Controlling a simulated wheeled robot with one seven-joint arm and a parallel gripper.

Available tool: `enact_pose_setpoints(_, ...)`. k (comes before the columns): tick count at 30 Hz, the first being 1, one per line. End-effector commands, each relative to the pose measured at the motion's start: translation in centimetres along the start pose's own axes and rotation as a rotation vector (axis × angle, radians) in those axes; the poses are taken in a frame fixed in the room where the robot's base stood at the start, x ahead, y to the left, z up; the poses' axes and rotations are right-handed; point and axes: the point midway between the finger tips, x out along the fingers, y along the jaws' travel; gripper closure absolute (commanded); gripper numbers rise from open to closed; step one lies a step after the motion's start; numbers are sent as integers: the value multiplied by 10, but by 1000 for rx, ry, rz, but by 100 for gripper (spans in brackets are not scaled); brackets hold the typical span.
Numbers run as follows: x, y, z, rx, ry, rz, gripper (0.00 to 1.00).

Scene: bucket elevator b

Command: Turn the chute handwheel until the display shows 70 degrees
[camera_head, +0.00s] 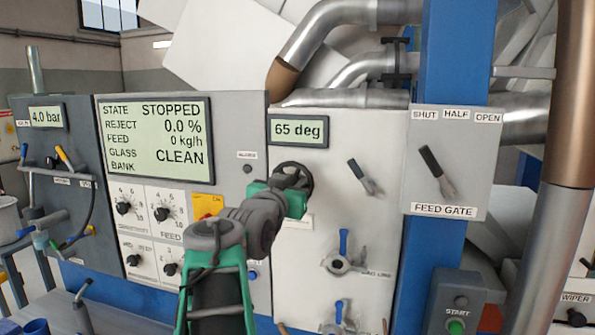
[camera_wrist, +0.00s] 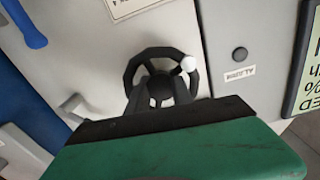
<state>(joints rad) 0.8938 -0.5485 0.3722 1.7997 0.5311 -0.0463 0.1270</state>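The chute handwheel (camera_wrist: 133,68) is a dark, spoked ring with a white knob (camera_wrist: 189,64) at its upper right in the wrist view. In the head view the handwheel (camera_head: 308,176) is mostly hidden behind my gripper (camera_head: 293,192). In the wrist view two dark fingers of my gripper (camera_wrist: 160,92) reach to the wheel, one on each side of its hub. The fingers are apart; whether they press on the hub or a spoke is not clear. The display (camera_head: 298,130) above the wheel reads 65 deg.
A larger screen (camera_head: 153,137) to the left reads STOPPED. A lever (camera_head: 362,176) and blue-handled valves (camera_head: 343,243) sit right of and below the wheel.

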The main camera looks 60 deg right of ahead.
Motion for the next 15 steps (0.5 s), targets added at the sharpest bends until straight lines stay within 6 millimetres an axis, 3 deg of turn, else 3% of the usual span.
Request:
enact_pose_setpoints(10,9,-5,2,1,-1,-13,73)
enact_pose_setpoints(15,9,-5,2,1,-2,-13,86)
